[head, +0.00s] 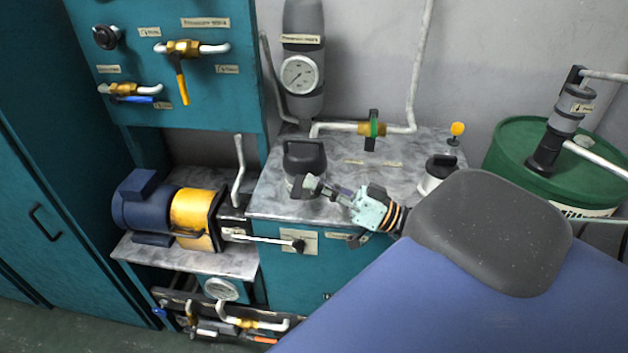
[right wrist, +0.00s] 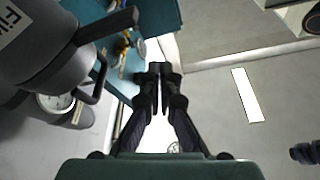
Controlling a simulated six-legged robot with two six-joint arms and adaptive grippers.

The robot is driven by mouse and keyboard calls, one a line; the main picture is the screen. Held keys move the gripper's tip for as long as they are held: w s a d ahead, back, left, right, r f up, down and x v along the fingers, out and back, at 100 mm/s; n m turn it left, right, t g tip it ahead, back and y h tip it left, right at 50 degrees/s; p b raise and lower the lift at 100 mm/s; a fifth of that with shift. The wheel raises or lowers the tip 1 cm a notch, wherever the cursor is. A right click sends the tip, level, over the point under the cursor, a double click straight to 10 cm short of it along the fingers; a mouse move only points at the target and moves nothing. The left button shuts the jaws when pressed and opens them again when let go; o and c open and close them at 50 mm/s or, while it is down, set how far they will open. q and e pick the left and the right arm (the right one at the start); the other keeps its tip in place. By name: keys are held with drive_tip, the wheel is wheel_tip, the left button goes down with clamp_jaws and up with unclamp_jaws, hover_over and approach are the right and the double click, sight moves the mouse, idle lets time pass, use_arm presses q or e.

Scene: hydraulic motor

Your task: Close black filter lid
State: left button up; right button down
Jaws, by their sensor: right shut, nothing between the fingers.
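In the right wrist view the shut fingers (right wrist: 159,74) point away from the camera. A dark grey housing with a handle and a partly cut-off label (right wrist: 38,45) fills the left of that view. My left gripper is not in view.
A second black-topped canister (head: 441,166) stands to the right on the worktop. A green drum (head: 508,152) stands right; a blue and yellow motor (head: 195,217) is left.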

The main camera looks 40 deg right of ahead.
drive_tip(key=w+d+v, duration=0.1)
drive_tip(key=v, duration=0.7)
drive_tip(key=shift+s+d+f+p, duration=0.15)
drive_tip(key=shift+d+f+p, duration=0.1)
drive_tip(key=shift+p, duration=0.15)
drive_tip(key=shift+f, duration=0.1)
